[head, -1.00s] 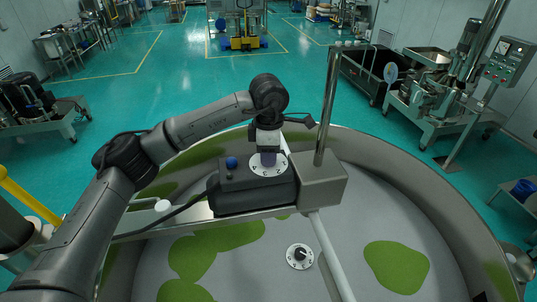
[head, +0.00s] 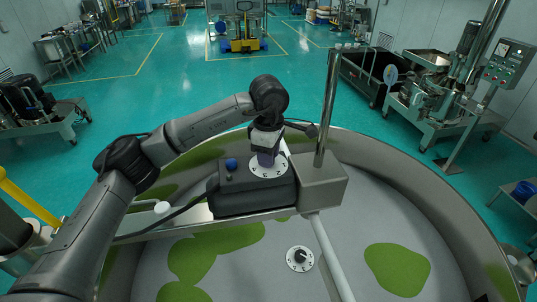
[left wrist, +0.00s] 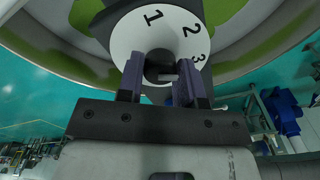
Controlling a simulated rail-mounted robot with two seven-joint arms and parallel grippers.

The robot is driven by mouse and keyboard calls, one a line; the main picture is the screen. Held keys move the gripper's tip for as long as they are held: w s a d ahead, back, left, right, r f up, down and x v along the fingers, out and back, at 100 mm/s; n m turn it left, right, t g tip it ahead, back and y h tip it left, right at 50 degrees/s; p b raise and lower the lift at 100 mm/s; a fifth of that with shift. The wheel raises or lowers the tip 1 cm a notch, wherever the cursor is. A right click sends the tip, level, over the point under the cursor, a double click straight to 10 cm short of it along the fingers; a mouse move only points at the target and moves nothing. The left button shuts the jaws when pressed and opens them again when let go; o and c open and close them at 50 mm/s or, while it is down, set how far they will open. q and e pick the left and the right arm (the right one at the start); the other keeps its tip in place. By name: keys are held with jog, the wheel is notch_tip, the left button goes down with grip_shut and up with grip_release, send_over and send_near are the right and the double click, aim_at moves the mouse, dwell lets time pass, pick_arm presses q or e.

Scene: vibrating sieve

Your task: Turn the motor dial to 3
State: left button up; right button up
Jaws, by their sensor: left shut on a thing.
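The motor dial has a white round plate (head: 280,170) on top of a black motor box (head: 235,200). My left gripper (head: 266,158) comes down on it from above and is shut on the dark knob. In the left wrist view the knob (left wrist: 162,68) sits between my two fingers (left wrist: 159,82), and the plate (left wrist: 128,35) around it shows the numbers 1, 2 and 3. The rest of the scale is hidden by the fingers, and I cannot tell which number the knob points to. My right gripper is not in view.
A blue button (head: 231,163) sits left of the plate. A grey block with an upright steel post (head: 328,110) stands at its right. A second dial (head: 299,258) lies lower, on the grey and green sieve bed (head: 340,235). A wide metal rim (head: 425,190) surrounds this.

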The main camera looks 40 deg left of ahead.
pick_arm(q)
jog(key=o, duration=0.9)
jog(key=shift+r, duration=0.5)
notch_tip(320, 180, up, 5)
jog(key=shift+f+b, duration=0.15)
jog(key=shift+b, duration=0.5)
notch_tip(320, 180, up, 8)
jog(key=shift+r+p, duration=0.1)
jog(key=shift+p, duration=0.55)
